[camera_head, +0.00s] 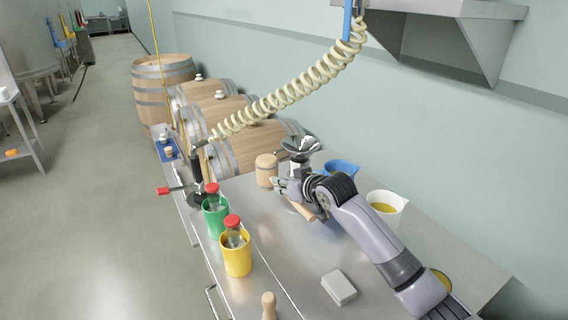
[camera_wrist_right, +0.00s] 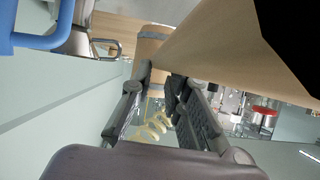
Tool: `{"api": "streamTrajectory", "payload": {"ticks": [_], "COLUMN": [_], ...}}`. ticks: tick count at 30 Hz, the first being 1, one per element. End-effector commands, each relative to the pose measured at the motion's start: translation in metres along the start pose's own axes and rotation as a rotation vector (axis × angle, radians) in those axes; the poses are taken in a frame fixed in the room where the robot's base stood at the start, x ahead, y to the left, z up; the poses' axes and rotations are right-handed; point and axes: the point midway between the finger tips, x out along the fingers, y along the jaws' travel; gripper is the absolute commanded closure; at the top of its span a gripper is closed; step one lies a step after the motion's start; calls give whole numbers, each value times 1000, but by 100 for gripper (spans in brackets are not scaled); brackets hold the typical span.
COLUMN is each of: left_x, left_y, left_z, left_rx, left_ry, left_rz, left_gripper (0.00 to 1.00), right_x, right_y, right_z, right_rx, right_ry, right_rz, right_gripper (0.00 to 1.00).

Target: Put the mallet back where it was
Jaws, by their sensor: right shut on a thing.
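The wooden mallet has a pale, upright barrel-shaped head (camera_head: 266,172) at the far part of the steel table. Its handle (camera_head: 304,211) runs toward the lower right beneath my gripper. My right gripper (camera_head: 287,187) is shut on the mallet, just right of the head; its fingers hide part of the handle. In the right wrist view, a large pale wooden surface (camera_wrist_right: 235,50) fills the upper right close to the fingers (camera_wrist_right: 165,78). I cannot tell whether the mallet touches the table. My left gripper is not in view.
A metal funnel (camera_head: 301,146), a blue jug (camera_head: 341,168) and a white jug (camera_head: 386,205) stand near the gripper. Green (camera_head: 215,215) and yellow (camera_head: 237,257) cups hold red-capped bottles. A grey block (camera_head: 339,288) lies nearer. The middle front of the table (camera_head: 285,245) is clear.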

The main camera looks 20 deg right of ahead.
Motion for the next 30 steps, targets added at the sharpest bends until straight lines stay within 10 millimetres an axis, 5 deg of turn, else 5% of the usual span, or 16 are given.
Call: {"api": "streamTrajectory", "payload": {"ticks": [18, 27, 28, 30], "left_x": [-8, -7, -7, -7], "left_y": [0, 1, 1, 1], "left_z": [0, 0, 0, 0], "left_rx": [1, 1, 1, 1], "left_ry": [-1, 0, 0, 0], "left_rz": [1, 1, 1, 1], "left_gripper": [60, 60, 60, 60], "right_x": [28, 30, 31, 31], "right_y": [1, 1, 1, 1], "right_z": [51, 55, 62, 62], "right_rx": [0, -1, 0, 0], "right_ry": [15, 17, 1, 1], "right_rz": [-1, -1, 0, 0], "right_gripper": [100, 100, 84, 79]}}
